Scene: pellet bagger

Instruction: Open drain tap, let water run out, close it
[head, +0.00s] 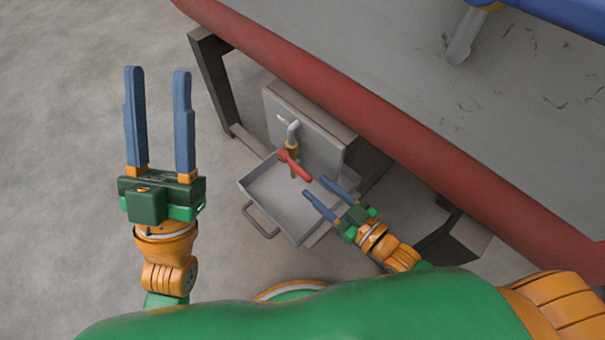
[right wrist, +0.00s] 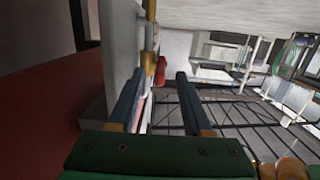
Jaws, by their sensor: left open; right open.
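The drain tap (head: 292,148) has a brass body and a red lever handle (head: 294,166). It comes from a grey metal box (head: 315,133) below the red-edged machine, above a grey drip tray (head: 270,190). No water is visible at the outlet. My right gripper (head: 324,190) is open and empty, just to the lower right of the handle and apart from it. In the right wrist view the red handle (right wrist: 161,72) shows beyond and between the open fingers, with the brass body (right wrist: 149,62) beside it. My left gripper (head: 156,72) is open and empty, over the floor at the left.
The tray has a bar handle (head: 260,220) at its front. A red beam (head: 370,105) runs diagonally above the tap, with dark frame legs (head: 213,75) below it. The concrete floor (head: 70,180) at the left is clear.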

